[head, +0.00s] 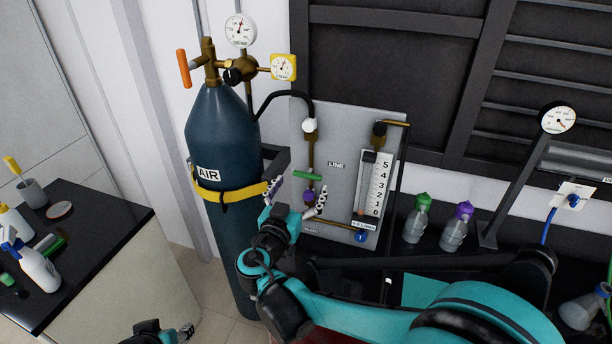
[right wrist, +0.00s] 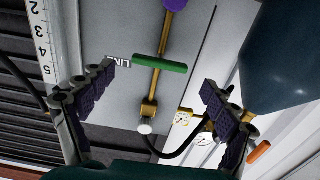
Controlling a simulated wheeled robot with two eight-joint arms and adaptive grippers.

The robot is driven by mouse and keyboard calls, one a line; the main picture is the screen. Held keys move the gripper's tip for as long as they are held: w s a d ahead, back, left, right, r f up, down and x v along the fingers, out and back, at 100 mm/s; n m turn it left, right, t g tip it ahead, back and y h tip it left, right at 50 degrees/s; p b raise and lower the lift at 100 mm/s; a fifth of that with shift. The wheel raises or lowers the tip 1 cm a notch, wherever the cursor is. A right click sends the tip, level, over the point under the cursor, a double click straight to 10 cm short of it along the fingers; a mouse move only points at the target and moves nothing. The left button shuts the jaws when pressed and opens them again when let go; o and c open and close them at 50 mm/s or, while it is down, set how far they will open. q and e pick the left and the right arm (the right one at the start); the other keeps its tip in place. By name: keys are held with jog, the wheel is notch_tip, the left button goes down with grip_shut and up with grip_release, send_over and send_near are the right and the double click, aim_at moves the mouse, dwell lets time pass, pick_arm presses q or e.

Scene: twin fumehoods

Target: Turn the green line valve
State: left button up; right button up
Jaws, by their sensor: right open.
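The green line valve handle (head: 308,176) is a bar lying crosswise over a brass pipe on the grey panel (head: 345,130), near the LINE label. In the right wrist view the green handle (right wrist: 160,64) shows between my fingers, beyond them, with a gap to each side. My right gripper (head: 297,190) is open and empty just below the handle in the head view; its fingers (right wrist: 158,78) spread wide in the wrist view. No contact with the handle is visible. My left gripper (head: 176,334) is partly in view at the bottom edge, its jaws unclear.
A purple knob (head: 309,196) sits on the pipe below the green handle, close to my right fingers. A blue AIR cylinder (head: 225,140) with a yellow strap stands left of the panel. A flow meter (head: 374,186) is on the right. Bottles (head: 417,218) stand farther right.

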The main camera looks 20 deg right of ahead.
aim_at(306, 177)
jog(key=b+x, duration=0.1)
jog(key=x, duration=0.4)
jog(key=shift+w+d, duration=0.1)
jog(key=shift+w, duration=0.05)
jog(key=c, duration=1.2)
